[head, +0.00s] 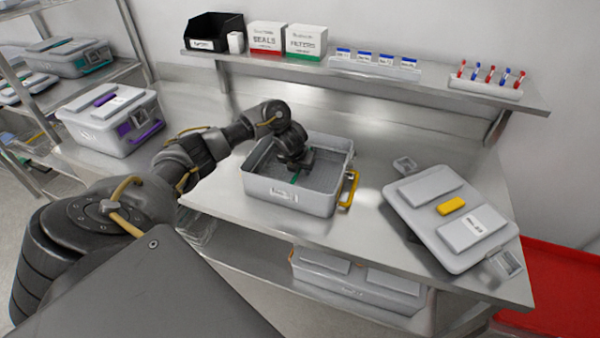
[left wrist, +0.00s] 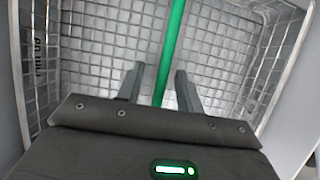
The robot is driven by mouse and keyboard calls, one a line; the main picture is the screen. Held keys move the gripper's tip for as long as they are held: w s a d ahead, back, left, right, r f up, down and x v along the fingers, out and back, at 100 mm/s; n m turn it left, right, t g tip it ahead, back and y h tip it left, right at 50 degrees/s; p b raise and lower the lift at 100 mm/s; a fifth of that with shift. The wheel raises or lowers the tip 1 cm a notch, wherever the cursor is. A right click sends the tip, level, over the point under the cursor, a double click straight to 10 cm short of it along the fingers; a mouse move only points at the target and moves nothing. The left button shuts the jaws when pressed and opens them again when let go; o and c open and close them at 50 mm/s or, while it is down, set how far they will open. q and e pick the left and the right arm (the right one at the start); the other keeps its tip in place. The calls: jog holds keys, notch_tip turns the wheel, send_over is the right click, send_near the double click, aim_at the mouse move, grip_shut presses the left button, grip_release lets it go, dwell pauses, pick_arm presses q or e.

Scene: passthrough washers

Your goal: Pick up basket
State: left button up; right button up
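The wire-mesh basket (head: 322,175) sits inside an open grey container (head: 312,203) on the steel table. A green handle bar runs across it, largely covered by my gripper in the head view. In the left wrist view, the mesh basket (left wrist: 98,50) fills the picture and the green handle (left wrist: 172,50) runs between my fingers. My left gripper (head: 297,168) reaches down into the basket from above. Its two fingers (left wrist: 158,86) are apart, one on either side of the green handle, with gaps showing beside it. My right gripper is not in view.
The container's lid (head: 450,218) lies to the right, near a red surface (head: 560,290). A closed purple-latched container (head: 110,118) stands at left. A shelf (head: 385,80) with boxes and a tube rack (head: 485,88) runs along the wall. Another container (head: 360,282) lies below.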

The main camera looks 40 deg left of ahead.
pick_arm(q)
jog(key=shift+c, duration=0.2)
grip_shut()
jog(key=shift+r, duration=0.1)
jog(key=shift+r, duration=0.25)
notch_tip(320, 180, up, 17)
jog(key=p, duration=0.4)
jog(key=shift+r+p, duration=0.15)
jog(key=shift+p, duration=0.25)
